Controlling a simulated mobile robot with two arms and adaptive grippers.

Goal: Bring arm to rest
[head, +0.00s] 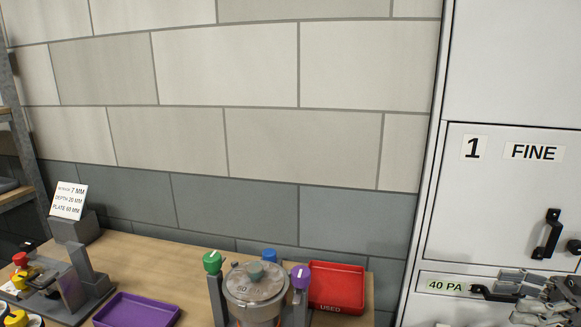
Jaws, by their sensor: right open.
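My right gripper (520,295) is at the lower right edge, in front of the white cabinet (505,210). Its grey linked fingers point left and are open, with nothing seen between them. It overlaps the drawer front labelled 40 PA (445,285), near a black handle (495,293); I cannot tell whether it touches. My left gripper is not in view.
The wooden table (185,262) holds a purple tray (138,310), a round lidded vessel (255,282) between posts with coloured knobs, a red tray (337,285) marked USED, and a grey device (85,275) with a red button. A shelf stands far left.

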